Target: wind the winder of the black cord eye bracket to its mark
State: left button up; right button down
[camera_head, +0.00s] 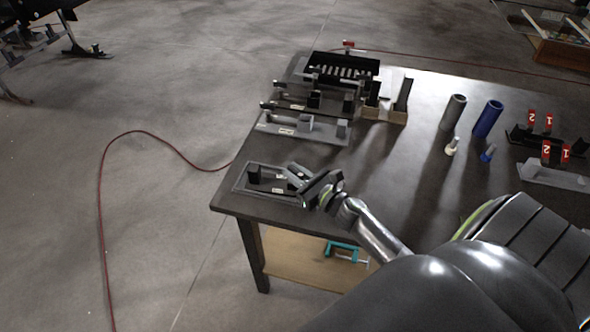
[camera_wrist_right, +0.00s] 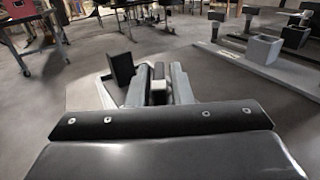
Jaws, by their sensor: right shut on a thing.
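A cord eye bracket (camera_head: 253,172) with a dark plate and a black upright block lies at the front left corner of the table. In the right wrist view its black block (camera_wrist_right: 121,68) stands left of the fingers. My right gripper (camera_head: 300,177) is low over the right part of this bracket, its arm coming in from the right. In the right wrist view the fingers (camera_wrist_right: 159,85) are closed around a small pale-topped piece (camera_wrist_right: 158,92), which looks like the winder. The fingers hide most of it, and I cannot make out the mark. My left gripper is not in view.
Behind stand a grey bracket (camera_head: 282,126), a black bracket (camera_head: 285,99) and a slotted black tray (camera_head: 343,57). The table's left edge is close to the gripper.

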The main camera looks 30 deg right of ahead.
jog(key=shift+n+y, duration=0.4)
jog(key=shift+y, duration=0.2)
jog(key=shift+d+f+n+g+y, duration=0.1)
jog(key=shift+n+g+y, duration=0.25)
jog(key=shift+y, duration=0.25)
jog(key=n+g+y+b, duration=0.1)
jog(key=n+y+b, duration=0.1)
jog(key=y+b, duration=0.1)
jog(key=n+g+y+b, duration=0.2)
jog(key=b, duration=0.2)
jog(key=shift+f+n+g+y+b, duration=0.15)
jog(key=shift+n+g+y+b, duration=0.15)
jog(key=shift+y, duration=0.1)
jog(key=shift+r+n+g+y+b, duration=0.2)
jog(key=shift+n+g+y+b, duration=0.35)
jog(key=shift+b, duration=0.25)
jog(key=c, duration=1.5)
grip_release()
